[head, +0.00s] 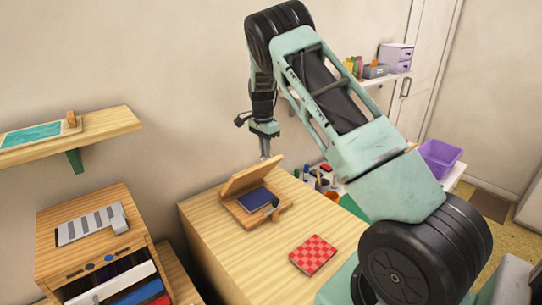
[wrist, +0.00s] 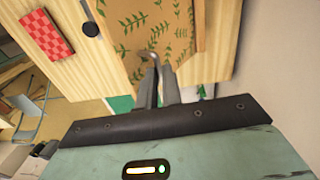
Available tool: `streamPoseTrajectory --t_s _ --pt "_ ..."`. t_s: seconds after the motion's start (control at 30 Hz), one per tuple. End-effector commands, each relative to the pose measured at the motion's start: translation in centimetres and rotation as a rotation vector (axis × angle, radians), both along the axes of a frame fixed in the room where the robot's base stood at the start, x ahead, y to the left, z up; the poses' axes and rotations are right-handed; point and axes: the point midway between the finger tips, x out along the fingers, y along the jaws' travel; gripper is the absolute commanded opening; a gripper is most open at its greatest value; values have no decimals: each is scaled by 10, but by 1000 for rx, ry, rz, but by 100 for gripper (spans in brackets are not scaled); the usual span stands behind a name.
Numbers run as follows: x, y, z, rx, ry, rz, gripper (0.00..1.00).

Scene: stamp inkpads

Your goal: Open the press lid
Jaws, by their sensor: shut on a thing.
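The press (head: 243,212) stands on the wooden worktop, with a dark blue pad (head: 255,198) in its base. Its wooden lid (head: 250,175) is tilted up at an angle over the back of the base, and the blue pad shows beneath it. In the wrist view a panel with green leaf sprigs, which looks like the lid (wrist: 185,32), lies at the fingertips. My gripper (head: 265,153) is at the lid's raised upper edge. In the wrist view my gripper (wrist: 154,62) has its fingers close together, shut at the panel's edge; the exact grip is partly hidden.
A red checkered block (head: 313,255) lies on the worktop (head: 225,255) in front of the press. A small dark knob (head: 275,203) shows at the press's front right. Pots and bottles (head: 320,180) stand behind to the right. The wall is close behind the worktop.

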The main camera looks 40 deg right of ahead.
Motion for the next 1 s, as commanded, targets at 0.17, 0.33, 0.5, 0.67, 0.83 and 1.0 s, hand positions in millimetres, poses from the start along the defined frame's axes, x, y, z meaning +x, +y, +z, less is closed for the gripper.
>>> streamPoseTrajectory --t_s 0.17,0.33,0.5,0.67,0.83,1.0 --pt "25 1 -1 3 1 0 0" --pt "47 0 1 5 4 -1 0" --pt "67 -2 1 6 8 -2 0" --pt "80 -3 -1 6 11 -3 0" --pt "90 -3 -3 7 13 -3 0" --pt "94 -4 -5 6 15 -5 0"
